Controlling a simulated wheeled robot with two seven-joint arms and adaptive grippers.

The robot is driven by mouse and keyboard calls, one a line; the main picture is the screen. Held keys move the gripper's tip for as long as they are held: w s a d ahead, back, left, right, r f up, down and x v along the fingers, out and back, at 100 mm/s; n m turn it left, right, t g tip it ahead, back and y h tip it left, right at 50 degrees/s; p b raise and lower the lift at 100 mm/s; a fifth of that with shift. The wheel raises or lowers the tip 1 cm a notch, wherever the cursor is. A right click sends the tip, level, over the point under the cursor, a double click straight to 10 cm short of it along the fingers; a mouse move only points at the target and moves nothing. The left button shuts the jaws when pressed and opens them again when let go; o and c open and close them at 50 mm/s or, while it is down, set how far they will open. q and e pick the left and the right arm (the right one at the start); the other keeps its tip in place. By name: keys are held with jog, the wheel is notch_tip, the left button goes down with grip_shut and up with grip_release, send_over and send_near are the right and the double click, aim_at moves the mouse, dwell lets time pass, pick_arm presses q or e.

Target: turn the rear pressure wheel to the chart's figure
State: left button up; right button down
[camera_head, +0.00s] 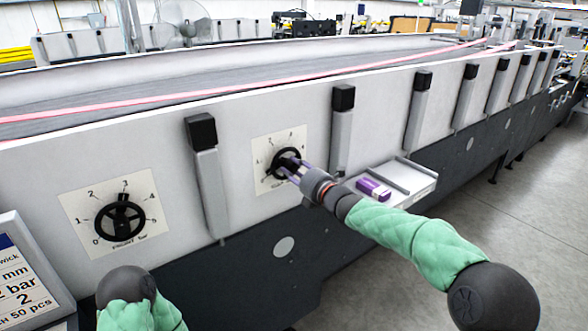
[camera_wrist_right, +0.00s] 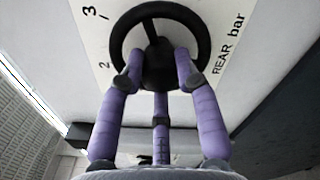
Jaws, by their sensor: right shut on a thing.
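The rear pressure wheel (camera_head: 287,162) is a black handwheel on a white dial plate on the machine's side. In the right wrist view the wheel (camera_wrist_right: 201,28) fills the upper middle, with "REAR bar", 2 and 3 legible on its plate. My right gripper (camera_head: 292,166) is at the wheel, its purple fingers (camera_wrist_right: 158,78) shut on the hub. Which figure the wheel points to cannot be told. The chart (camera_head: 22,285) at the lower left is cut off; "mm", "bar", "2" and "50 pcs" show. My left arm shows at the bottom left; its gripper is out of frame.
The front pressure wheel (camera_head: 120,221) sits on its own dial plate, marked 0 to 5, at the left. A small tray (camera_head: 421,184) holding a purple and white box (camera_head: 373,190) juts out near my right arm. Grey posts with black caps line the machine's side.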

jog(key=m+p, duration=0.1)
jog(key=m, duration=0.3)
jog(key=shift+m+p, duration=0.3)
jog(key=m+p, duration=0.1)
jog(key=m, duration=0.2)
jog(key=shift+m+p, duration=0.3)
jog(key=shift+p, duration=0.05)
jog(key=m+p, duration=0.2)
jog(key=m, duration=0.2)
jog(key=shift+m, duration=0.3)
jog(key=m+p, duration=0.2)
jog(key=m, duration=0.1)
jog(key=shift+m, duration=0.3)
jog(key=m+p, duration=0.3)
jog(key=m, duration=0.3)
jog(key=shift+p, duration=0.4)
jog(key=m+p, duration=0.2)
jog(key=m, duration=0.3)
jog(key=shift+f, duration=0.1)
jog(key=shift+m, duration=0.5)
jog(key=c, duration=0.9)
grip_release()
jog(key=shift+p, duration=0.3)
